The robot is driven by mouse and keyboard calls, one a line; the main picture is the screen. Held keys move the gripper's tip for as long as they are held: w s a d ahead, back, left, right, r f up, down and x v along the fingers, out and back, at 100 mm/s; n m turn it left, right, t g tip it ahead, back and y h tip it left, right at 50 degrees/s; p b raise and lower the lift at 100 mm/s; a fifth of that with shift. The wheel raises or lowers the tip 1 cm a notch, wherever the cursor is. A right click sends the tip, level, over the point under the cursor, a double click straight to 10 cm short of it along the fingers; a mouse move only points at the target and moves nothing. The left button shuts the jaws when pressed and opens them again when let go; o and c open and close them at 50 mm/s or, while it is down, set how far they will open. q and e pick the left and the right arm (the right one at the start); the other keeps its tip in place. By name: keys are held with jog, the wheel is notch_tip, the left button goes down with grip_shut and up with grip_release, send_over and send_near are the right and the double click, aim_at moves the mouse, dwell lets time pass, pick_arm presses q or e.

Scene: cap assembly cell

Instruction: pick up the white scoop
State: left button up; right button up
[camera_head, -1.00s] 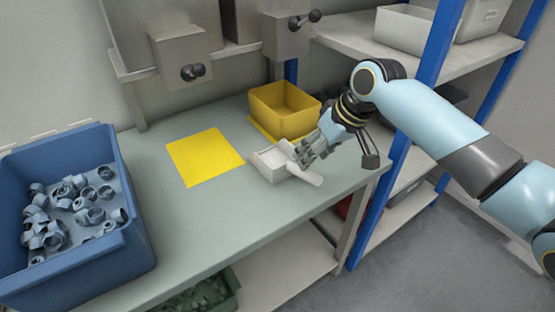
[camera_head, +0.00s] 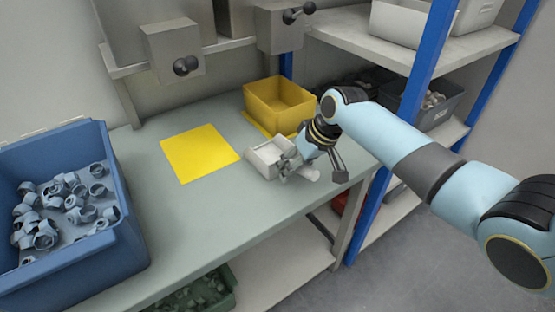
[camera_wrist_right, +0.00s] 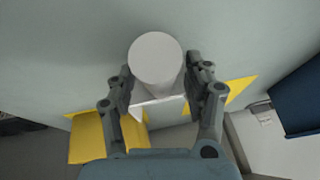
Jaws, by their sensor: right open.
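The white scoop (camera_head: 264,155) lies on the grey-green workbench, between the yellow mat and the bench's right end. Its round handle points toward the right front. My right gripper (camera_head: 290,168) is down at the scoop and partly hides where the handle joins it. In the right wrist view the handle's round end (camera_wrist_right: 155,60) sits between the two open fingers of the right gripper (camera_wrist_right: 158,78), with gaps showing beside it. The scoop's body is mostly hidden behind the handle there. My left gripper is not in view.
A yellow bin (camera_head: 268,100) stands behind the scoop. A flat yellow mat (camera_head: 198,153) lies to its left. A blue bin (camera_head: 125,240) with several grey caps stands at the far left. A blue shelf post (camera_head: 382,190) rises beyond the bench's right end. The bench between the mat and blue bin is clear.

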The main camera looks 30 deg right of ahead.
jog(key=shift+f, duration=0.25)
dwell(0.4)
grip_shut()
